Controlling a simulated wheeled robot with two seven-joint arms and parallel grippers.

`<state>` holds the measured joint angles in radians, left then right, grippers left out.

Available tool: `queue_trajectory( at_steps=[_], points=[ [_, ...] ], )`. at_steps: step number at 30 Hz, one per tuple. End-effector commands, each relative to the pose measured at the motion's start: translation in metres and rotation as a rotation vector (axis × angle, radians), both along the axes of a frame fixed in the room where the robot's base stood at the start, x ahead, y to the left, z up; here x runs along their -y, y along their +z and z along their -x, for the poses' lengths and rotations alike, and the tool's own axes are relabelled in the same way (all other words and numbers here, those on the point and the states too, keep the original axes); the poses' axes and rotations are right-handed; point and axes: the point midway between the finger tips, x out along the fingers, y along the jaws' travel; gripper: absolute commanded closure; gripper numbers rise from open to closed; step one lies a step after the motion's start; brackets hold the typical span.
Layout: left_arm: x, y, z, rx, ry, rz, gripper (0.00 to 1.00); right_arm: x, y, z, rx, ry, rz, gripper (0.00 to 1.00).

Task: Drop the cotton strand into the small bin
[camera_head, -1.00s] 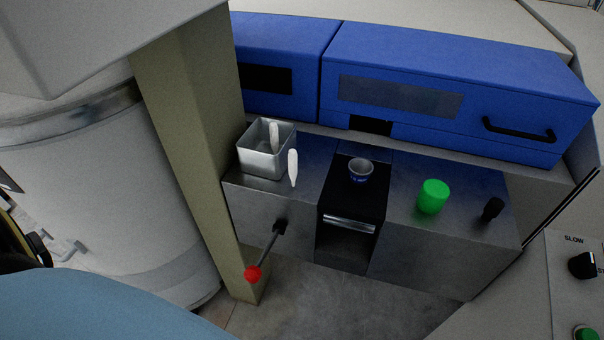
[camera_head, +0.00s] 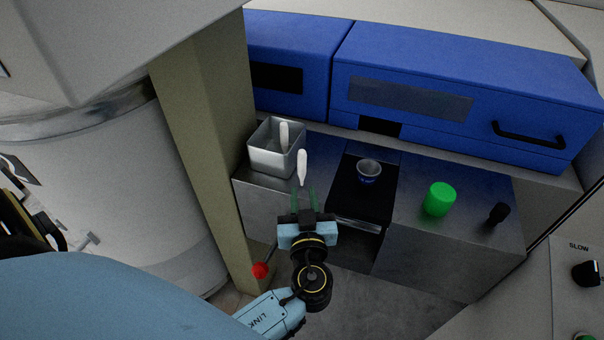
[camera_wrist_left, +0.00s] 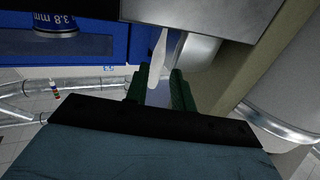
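Another white piece (camera_head: 284,134) sticks up inside that bin. My left gripper (camera_head: 304,194) is just in front of the strand, with its green fingers apart and pointing at it. In the left wrist view the strand (camera_wrist_left: 157,57) shows between and beyond the open fingertips (camera_wrist_left: 159,72); contact cannot be told. The bin's metal side also shows there (camera_wrist_left: 198,52). My right gripper is not in view.
A small cup (camera_head: 369,171) stands on the black section (camera_head: 352,195) right of the strand. A green cylinder (camera_head: 439,199) and a black knob (camera_head: 498,213) are further right. A beige column (camera_head: 205,130) rises close left of the bin. A red-knobbed lever (camera_head: 261,270) is below.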

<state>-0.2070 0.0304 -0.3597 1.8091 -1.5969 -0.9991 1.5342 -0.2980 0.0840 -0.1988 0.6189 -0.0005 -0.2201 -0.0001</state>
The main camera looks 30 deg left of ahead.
Motion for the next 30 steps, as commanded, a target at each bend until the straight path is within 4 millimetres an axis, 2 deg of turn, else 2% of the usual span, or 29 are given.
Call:
queue_trajectory(
  at_steps=[3,6,10,18,27,28,30],
  points=[
    [-0.011,0.001,-0.015,0.0,-0.001,-0.001,0.75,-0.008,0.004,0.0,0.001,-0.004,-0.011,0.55],
    [-0.015,0.0,-0.02,-0.001,-0.001,0.0,0.75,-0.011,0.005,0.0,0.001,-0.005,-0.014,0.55],
    [-0.02,0.002,-0.028,-0.001,-0.001,0.0,0.75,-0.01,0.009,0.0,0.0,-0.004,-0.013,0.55],
    [-0.042,0.006,-0.06,-0.002,-0.002,-0.001,0.75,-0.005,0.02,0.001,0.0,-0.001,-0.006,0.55],
    [-0.046,0.004,-0.064,-0.004,-0.002,0.0,0.75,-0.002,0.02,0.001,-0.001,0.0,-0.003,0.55],
    [-0.046,0.004,-0.064,-0.004,-0.002,0.0,0.77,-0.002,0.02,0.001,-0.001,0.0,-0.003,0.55],
    [-0.046,0.004,-0.064,-0.004,-0.002,0.0,0.86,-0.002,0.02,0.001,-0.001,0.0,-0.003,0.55]
  ],
)
